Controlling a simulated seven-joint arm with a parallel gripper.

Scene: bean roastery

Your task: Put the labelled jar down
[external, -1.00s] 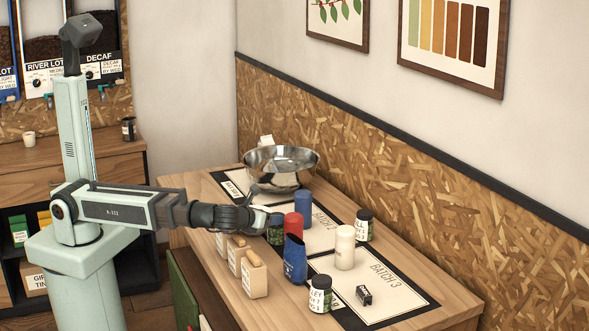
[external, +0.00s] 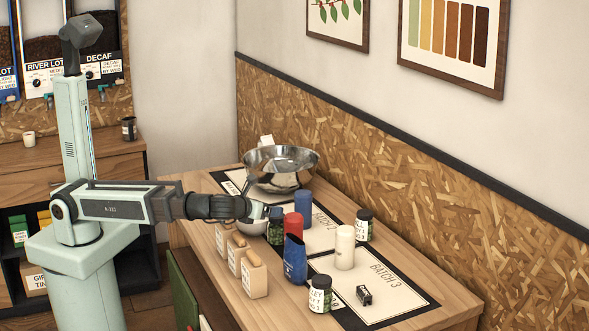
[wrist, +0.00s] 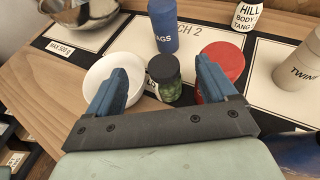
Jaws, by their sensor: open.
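A small jar with a dark lid and green contents (external: 276,231) stands upright at the near border of the Batch 2 mat (external: 318,240). In the wrist view the same jar (wrist: 166,85) shows between and beyond the blue fingertips. My gripper (external: 263,211) is open just left of and above the jar, with a visible gap on each side of it in the wrist view. Two similar labelled jars stand by the Batch 3 mat, one at the front (external: 320,295) and one at the back (external: 364,225).
A white bowl (wrist: 104,78) sits close left of the jar, and a red canister (wrist: 222,62) close right. A metal bowl (external: 281,165) stands behind.

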